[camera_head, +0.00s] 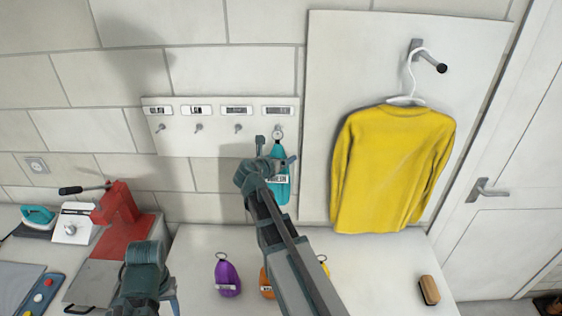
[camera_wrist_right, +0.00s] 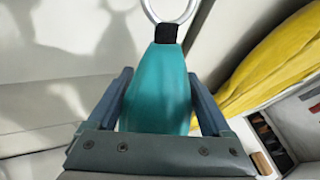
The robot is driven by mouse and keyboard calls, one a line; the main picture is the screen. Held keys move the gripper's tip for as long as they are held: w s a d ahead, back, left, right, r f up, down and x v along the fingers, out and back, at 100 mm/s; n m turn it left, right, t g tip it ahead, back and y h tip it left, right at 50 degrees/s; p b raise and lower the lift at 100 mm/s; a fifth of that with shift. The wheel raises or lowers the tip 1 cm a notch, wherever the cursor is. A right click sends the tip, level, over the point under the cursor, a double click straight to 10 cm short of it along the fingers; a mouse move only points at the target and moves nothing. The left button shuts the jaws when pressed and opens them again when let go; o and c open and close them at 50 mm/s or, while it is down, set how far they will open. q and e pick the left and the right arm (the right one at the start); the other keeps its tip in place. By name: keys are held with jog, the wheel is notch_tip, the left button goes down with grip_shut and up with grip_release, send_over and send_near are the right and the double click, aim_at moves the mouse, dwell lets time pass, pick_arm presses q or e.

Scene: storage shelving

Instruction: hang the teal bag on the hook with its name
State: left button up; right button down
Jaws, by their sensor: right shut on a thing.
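The teal bag (camera_head: 280,186) is held upright in front of the white hook board (camera_head: 215,146), at its right end. My right gripper (camera_head: 276,161) is shut on the bag's sides, and the arm hides part of it. The bag also shows in the right wrist view (camera_wrist_right: 158,88) between the two fingers, with a black strap and a metal ring (camera_wrist_right: 171,8) on top. In the head view the ring is just below the rightmost name label (camera_head: 278,111). I cannot tell whether it is around the hook there. My left gripper (camera_head: 152,300) is low at the left, its fingers unclear.
Three other hooks (camera_head: 198,127) on the board are empty. A purple bag (camera_head: 227,278), an orange bag (camera_head: 266,283) and a mostly hidden yellow one lie on the counter (camera_head: 195,250). A yellow sweater (camera_head: 392,165) hangs at the right. A red device (camera_head: 118,207) stands left.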

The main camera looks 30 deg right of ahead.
pick_arm(q)
jog(key=shift+f+b, duration=0.45)
pick_arm(e)
jog(key=shift+w+d+f, duration=0.4)
jog(key=shift+w+d, duration=0.05)
jog(key=shift+w, duration=0.3)
